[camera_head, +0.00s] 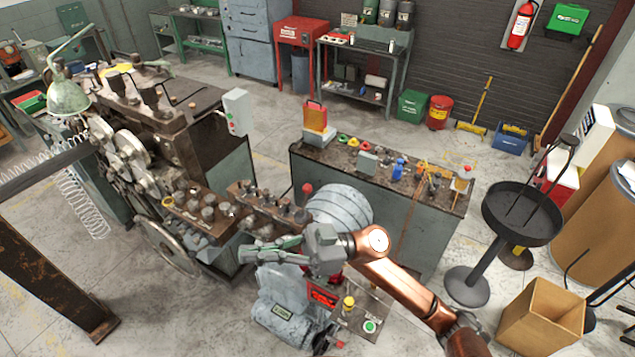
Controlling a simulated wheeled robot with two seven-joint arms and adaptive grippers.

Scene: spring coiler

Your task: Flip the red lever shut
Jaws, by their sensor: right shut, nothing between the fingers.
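A red knob (307,188) tops a short lever that stands roughly upright at the right end of the tooling row on the spring coiler (200,125). It is the clearest red lever-like part in view. My right gripper (246,253) reaches in from the lower right, its fingers pointing left. It is shut and empty, in front of the tooling row and below and left of the red knob, apart from it in the picture. The gripper and wrist hide part of the machine behind them. My left gripper is out of view.
A grey ribbed drum (340,208) stands just right of the knob. Behind it is a workbench (405,185) with small tools. A grey motor-like unit (283,308) is below my gripper. A black round tray stand (520,213) and an open cardboard box (541,316) are at right.

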